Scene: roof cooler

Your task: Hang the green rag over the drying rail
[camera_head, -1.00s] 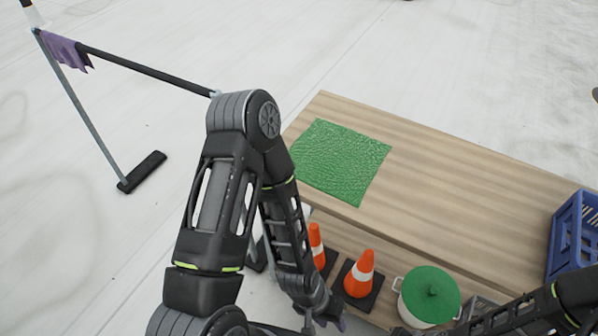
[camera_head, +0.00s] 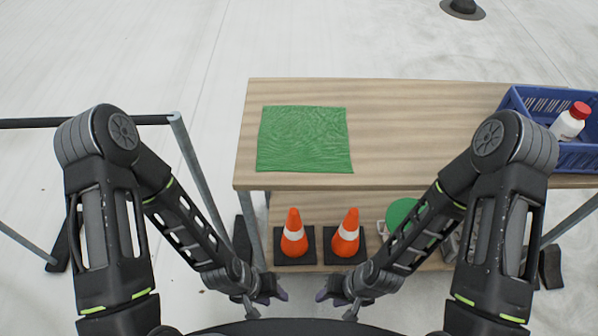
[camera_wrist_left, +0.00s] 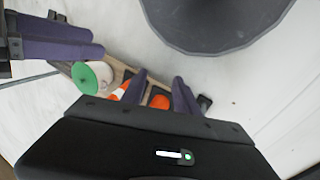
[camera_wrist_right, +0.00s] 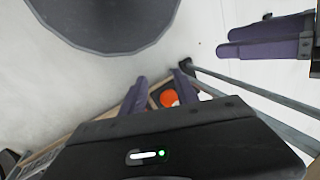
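The green rag (camera_head: 304,139) lies flat and spread out on the left part of the wooden table top. The drying rail (camera_head: 30,123) is a dark horizontal bar at the left, partly hidden behind my left arm, with a grey post (camera_head: 192,158) near the table's left edge. My left gripper (camera_head: 272,293) and right gripper (camera_head: 332,293) are low in front of the table, apart from the rag and the rail. Both wrist views show spread, empty purple fingers, for the left (camera_wrist_left: 160,90) and the right (camera_wrist_right: 160,88).
The wooden table (camera_head: 400,125) has clear space right of the rag. A blue crate (camera_head: 520,100) with a red-capped white bottle (camera_head: 570,121) stands at its right end. Two orange cones (camera_head: 294,236) (camera_head: 347,235) and a green-lidded pot (camera_head: 402,215) sit on the lower shelf.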

